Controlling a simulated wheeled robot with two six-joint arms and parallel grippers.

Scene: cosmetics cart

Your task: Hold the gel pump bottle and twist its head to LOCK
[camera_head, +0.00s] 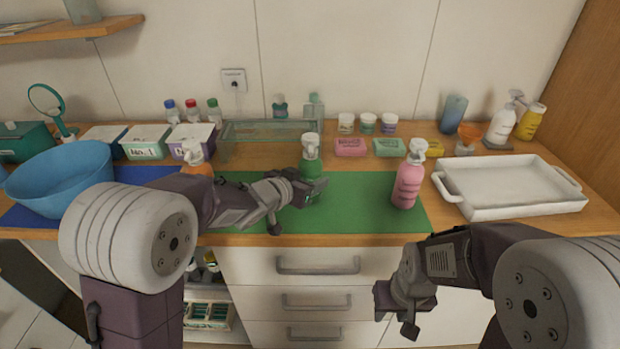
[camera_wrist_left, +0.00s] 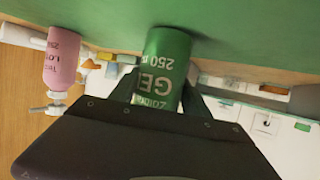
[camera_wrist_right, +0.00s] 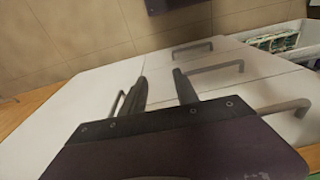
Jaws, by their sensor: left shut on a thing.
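The green gel pump bottle (camera_head: 312,164) stands upright on the green mat (camera_head: 350,222), with a white pump head (camera_head: 311,143) on top. In the left wrist view the bottle (camera_wrist_left: 168,65) shows its "GEL 250" label, upside down. My left gripper (camera_head: 312,193) is shut around the bottle's body from the front left. The pump head is hidden behind the gripper in the left wrist view. My right gripper (camera_head: 388,305) hangs in front of the drawers, below the counter top. In the right wrist view its fingers (camera_wrist_right: 160,85) are apart with nothing between them.
A pink lotion pump bottle (camera_head: 408,182) stands on the mat's right part. A white tray (camera_head: 460,207) lies further right. A blue bowl (camera_head: 48,180) and an orange pump bottle (camera_head: 196,160) are on the left. Soaps and jars line the back.

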